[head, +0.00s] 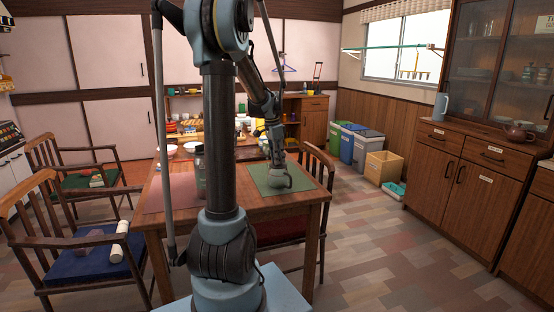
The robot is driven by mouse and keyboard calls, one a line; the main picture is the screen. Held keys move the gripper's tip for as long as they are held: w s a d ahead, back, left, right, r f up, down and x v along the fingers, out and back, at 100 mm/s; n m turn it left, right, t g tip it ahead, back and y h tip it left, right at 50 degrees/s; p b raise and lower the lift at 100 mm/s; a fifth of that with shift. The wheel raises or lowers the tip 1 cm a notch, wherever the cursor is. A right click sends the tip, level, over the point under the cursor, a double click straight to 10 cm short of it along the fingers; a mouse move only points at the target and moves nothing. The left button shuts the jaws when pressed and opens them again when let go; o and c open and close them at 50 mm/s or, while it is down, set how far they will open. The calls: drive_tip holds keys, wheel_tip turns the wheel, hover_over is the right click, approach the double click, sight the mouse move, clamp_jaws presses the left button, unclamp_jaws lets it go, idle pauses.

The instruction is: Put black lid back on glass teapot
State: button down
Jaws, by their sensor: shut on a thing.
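My gripper (277,160) reaches down over the green mat (305,185) on the right part of the wooden table. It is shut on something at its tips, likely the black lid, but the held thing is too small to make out. A greyish, rounded, see-through shape (280,182) stands on the green mat right under the gripper and looks like the glass teapot. I cannot tell whether the held thing touches it.
The table (245,205) also bears a reddish mat (170,195), a white bowl (190,147) and other dishes towards its back. My own arm column hides the table's middle. Chairs stand at the left and right. Several bins (367,148) and a wooden cabinet (450,185) stand at right.

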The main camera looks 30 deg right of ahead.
drive_tip(key=c, duration=1.4)
unclamp_jaws()
drive_tip(key=shift+c, duration=0.2)
drive_tip(key=o, duration=0.5)
drive_tip(key=shift+r, duration=0.1)
drive_tip(key=shift+r, duration=3.45)
drive_tip(key=shift+c, duration=0.3)
